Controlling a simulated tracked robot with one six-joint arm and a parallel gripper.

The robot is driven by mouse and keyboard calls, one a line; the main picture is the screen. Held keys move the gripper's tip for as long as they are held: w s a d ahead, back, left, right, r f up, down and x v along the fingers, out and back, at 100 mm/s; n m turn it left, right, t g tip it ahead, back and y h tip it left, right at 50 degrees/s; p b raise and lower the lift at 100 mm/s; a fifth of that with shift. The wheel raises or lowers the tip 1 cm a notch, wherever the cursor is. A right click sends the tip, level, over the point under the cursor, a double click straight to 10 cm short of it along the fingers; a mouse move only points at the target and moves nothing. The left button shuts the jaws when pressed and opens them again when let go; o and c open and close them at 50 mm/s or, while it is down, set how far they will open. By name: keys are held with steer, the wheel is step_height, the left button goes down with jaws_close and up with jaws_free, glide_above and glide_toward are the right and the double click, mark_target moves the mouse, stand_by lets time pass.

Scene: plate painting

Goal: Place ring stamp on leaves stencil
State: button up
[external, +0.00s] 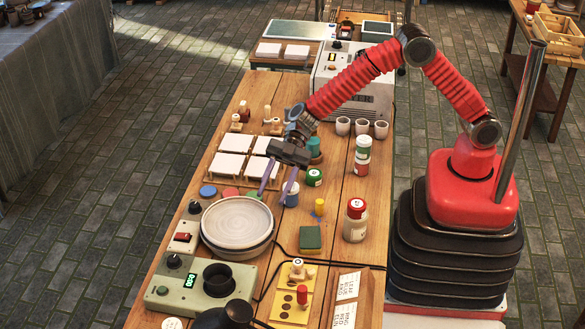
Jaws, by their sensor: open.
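My gripper (273,195) is open and empty. Its two fingers point down, near the right rim of the stacked pale plates (237,222) and left of a blue jar (292,198). Small wooden-handled pieces that look like stamps (268,116) stand at the back left of the table. A yellow board (285,307) at the front has dark round spots, with a pale-knobbed piece (297,269) and a red-topped piece (302,296) on it. I cannot tell which piece is the ring stamp, or which thing is the leaves stencil.
White tiles (236,142) stand on wooden racks behind the plates. Coloured discs (208,191) lie beside them. A green device (200,290) is front left. Bottles (355,220), cups (343,126) and a green block (310,239) stand to the right. Lettered cards (347,286) lie front right.

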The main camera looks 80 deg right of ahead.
steer(key=w+d+r+m+t+h, duration=0.2)
steer(key=w+d+r+m+t, duration=0.15)
steer(key=d+r+t, duration=0.35)
steer(key=s+d+r+m+t+h, duration=0.2)
steer(key=d+r+m+h, duration=0.2)
steer(key=d+r, duration=0.45)
steer(key=s+d+r+m+t+h, duration=0.1)
steer(key=d+r+m+h, duration=0.3)
steer(key=d, duration=0.8)
steer(key=s+d+m+g+h, duration=0.35)
steer(key=s+d, duration=0.75)
steer(key=s, duration=0.4)
steer(key=s+f+m+g, duration=0.1)
steer(key=s+f+g, duration=0.1)
steer(key=s, duration=0.8)
steer(key=s+f+m+g, duration=0.2)
steer(key=s+f, duration=0.3)
steer(key=s, duration=0.5)
steer(key=shift+s+a+f+y, duration=0.25)
steer(key=shift+a+f+y, duration=0.05)
steer(key=shift+y, duration=0.15)
